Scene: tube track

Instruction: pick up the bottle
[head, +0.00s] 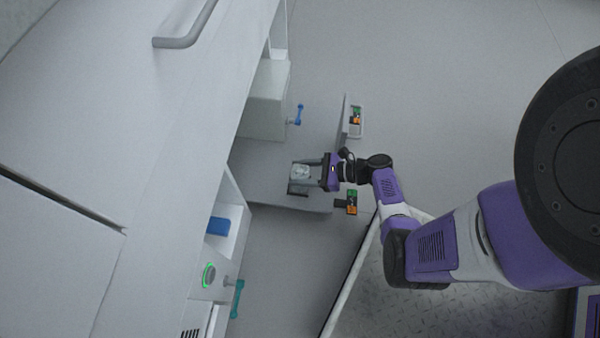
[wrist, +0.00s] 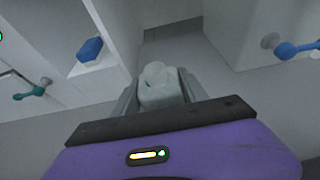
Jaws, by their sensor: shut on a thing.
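The bottle (head: 301,172) is small and whitish with a round cap. In the head view it sits between the fingers of my gripper (head: 303,173), over a grey surface. In the wrist view the bottle (wrist: 160,88) stands between the two grey fingers of my gripper (wrist: 160,92), which are closed on its sides. Its lower part is hidden, and I cannot tell whether it touches the surface below.
A white block-like cabinet (head: 265,100) with a blue handle (head: 298,115) stands beyond the grey surface (head: 262,188). Open floor (head: 440,90) lies at upper right.

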